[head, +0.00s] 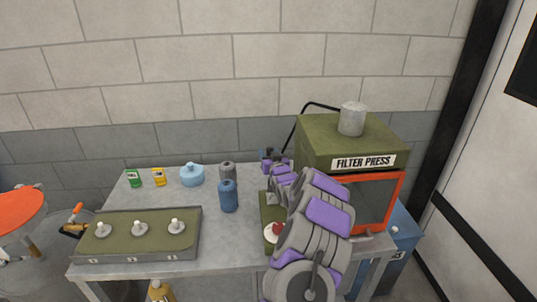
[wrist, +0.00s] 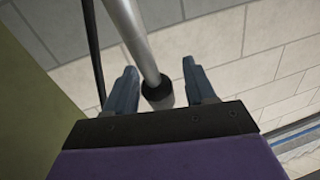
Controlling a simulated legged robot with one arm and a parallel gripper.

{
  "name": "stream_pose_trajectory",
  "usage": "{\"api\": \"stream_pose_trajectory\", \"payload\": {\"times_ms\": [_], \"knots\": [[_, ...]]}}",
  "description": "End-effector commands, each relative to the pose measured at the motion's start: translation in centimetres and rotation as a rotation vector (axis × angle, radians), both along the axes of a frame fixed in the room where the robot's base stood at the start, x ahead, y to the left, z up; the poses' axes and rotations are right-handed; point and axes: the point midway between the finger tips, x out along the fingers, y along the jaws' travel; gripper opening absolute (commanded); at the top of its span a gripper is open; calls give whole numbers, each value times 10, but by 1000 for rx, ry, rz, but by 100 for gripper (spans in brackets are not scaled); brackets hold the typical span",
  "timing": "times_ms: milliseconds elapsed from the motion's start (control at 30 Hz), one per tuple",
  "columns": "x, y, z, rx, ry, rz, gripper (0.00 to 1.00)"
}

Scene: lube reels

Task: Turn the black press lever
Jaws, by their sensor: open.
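The green filter press (head: 365,148), with an orange-framed front window, stands at the right end of the bench. My gripper (head: 270,155) is beside the press's left side, at the back, partly hidden by my own purple arm. In the wrist view my gripper (wrist: 160,82) is open, one finger on each side of a silver rod with a black end (wrist: 158,92). This looks like the press lever, but I cannot tell for certain. Contact with the fingers does not show. The lever is not clearly visible in the head view.
A black hose (head: 294,128) runs down the press's left side. Blue and grey bottles (head: 228,196) stand left of my arm. A green tray with several knobs (head: 137,236) sits at the bench's left. A blue box (head: 402,235) stands right of the bench. The wall is close behind.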

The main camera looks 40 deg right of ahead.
Motion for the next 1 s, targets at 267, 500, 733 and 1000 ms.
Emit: {"api": "stream_pose_trajectory", "payload": {"times_ms": [267, 500, 733, 1000], "knots": [[7, -5, 1, -1, -2, 0, 55], [7, -3, 1, -1, -2, 0, 49], [7, -3, 1, -1, -2, 0, 27], [6, -4, 1, -1, -2, -1, 1]]}}
